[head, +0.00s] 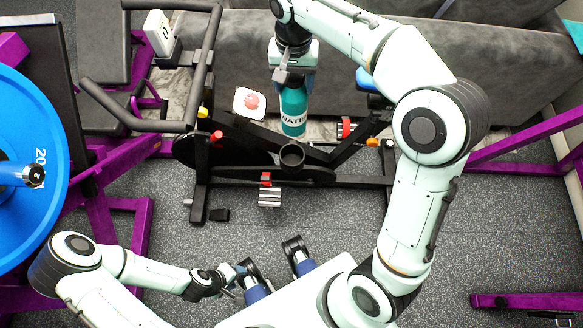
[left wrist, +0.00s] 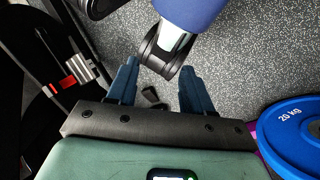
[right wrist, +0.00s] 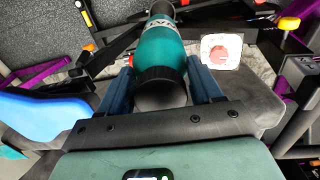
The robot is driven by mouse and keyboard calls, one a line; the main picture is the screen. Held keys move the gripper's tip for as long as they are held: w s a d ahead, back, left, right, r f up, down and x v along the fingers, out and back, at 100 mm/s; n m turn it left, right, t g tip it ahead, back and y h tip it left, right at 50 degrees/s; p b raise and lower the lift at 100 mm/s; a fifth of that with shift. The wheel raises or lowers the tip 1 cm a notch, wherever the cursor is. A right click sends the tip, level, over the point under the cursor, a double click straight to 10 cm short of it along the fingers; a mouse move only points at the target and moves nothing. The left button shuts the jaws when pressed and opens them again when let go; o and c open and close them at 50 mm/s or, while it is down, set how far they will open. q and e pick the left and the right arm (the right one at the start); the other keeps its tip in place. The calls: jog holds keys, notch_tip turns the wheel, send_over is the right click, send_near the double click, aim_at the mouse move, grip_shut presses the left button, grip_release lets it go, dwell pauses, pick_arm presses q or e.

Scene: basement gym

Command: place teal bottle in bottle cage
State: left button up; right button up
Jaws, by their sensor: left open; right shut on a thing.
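The teal bottle (head: 293,110) with white lettering hangs below my right gripper (head: 291,76) in the head view. In the right wrist view my right gripper (right wrist: 160,88) has its fingers on both sides of the bottle (right wrist: 158,50), near its black cap end. The bottle cage (head: 291,155) is a black round holder on the exercise bike's frame. In the head view it appears just below the bottle's lower end; I cannot tell the height between them. My left gripper (head: 240,284) is open and empty, low at the left; it also shows in the left wrist view (left wrist: 158,88).
The black exercise bike (head: 245,172) has handlebars (head: 135,122) at the left and a blue seat (head: 367,80). A white card with a red mark (head: 249,102) is beside the bottle. A blue weight plate (head: 30,215) and purple rack stand left.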

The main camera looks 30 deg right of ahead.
aim_at(293, 98)
jog(key=shift+m, duration=0.7)
jog(key=f, duration=0.1)
jog(key=f+b, duration=0.1)
jog(key=f, duration=0.1)
jog(key=f+b, duration=0.1)
jog(key=shift+s+a+f, duration=0.3)
jog(key=shift+f, duration=0.05)
notch_tip(293, 98, down, 7)
jog(key=shift+f+b, duration=0.15)
jog(key=shift+b, duration=0.95)
notch_tip(293, 98, down, 6)
jog(key=shift+w+r+b, duration=0.1)
jog(key=shift+r+b, duration=0.1)
jog(key=shift+b, duration=0.5)
pick_arm(q)
jog(key=w+a+f+t+b, duration=0.1)
jog(key=w+a+f+t, duration=0.1)
jog(key=w+f, duration=0.4)
jog(key=shift+a+f+y, duration=0.25)
jog(key=shift+f+y, duration=0.15)
jog(key=shift+f, duration=1)
pick_arm(e)
notch_tip(293, 98, down, 7)
pick_arm(q)
jog(key=shift+b, duration=0.3)
pick_arm(e)
jog(key=o, duration=1.4)
